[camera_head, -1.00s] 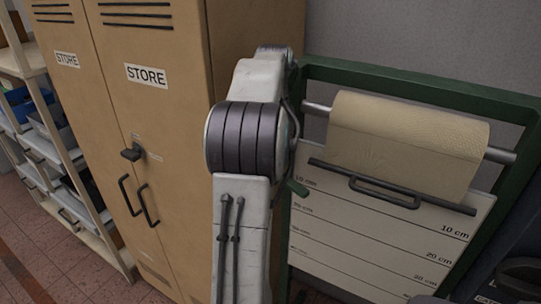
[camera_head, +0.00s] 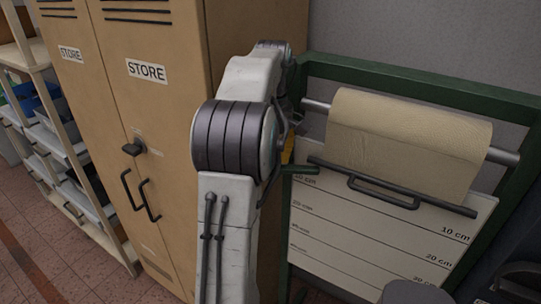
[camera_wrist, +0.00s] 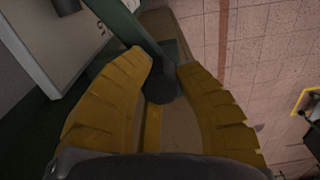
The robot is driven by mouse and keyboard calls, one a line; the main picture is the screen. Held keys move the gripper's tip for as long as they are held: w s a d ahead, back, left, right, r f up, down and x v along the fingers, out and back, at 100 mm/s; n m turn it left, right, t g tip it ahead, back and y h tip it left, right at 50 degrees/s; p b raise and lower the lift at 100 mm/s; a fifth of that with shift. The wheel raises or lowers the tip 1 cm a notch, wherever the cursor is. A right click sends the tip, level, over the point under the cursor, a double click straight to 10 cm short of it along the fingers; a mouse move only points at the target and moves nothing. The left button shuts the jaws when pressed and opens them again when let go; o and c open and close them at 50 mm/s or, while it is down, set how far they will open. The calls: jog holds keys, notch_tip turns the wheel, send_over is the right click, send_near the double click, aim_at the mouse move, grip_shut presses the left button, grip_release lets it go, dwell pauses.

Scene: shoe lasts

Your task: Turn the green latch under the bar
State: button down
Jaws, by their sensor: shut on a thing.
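The green latch (camera_head: 301,169) shows at the left edge of the white board, near the left end of the dark bar (camera_head: 440,204), and sticks out about level from behind my arm. My gripper is mostly hidden behind my arm in the head view; only a bit of yellow shows beside the latch. In the wrist view both yellow fingers of my gripper (camera_wrist: 165,66) are closed around a dark round-ended piece, and the dark green latch arm (camera_wrist: 128,24) runs up-left from there. The latch's pivot is hidden.
A cream roll (camera_head: 405,140) hangs on a grey rod in a green frame (camera_head: 430,84), above the white board (camera_head: 350,235) with centimetre marks. A tan locker (camera_head: 160,110) stands close on the left, with shelves (camera_head: 50,120) beyond it.

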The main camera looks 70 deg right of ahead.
jog(key=shift+f+n, duration=0.2)
jog(key=shift+n, duration=0.3)
jog(key=c, duration=0.9)
grip_release()
jog(key=shift+w+r, duration=0.1)
jog(key=shift+r, duration=0.1)
jog(key=shift+r, duration=3.65)
jog(key=shift+a, duration=0.1)
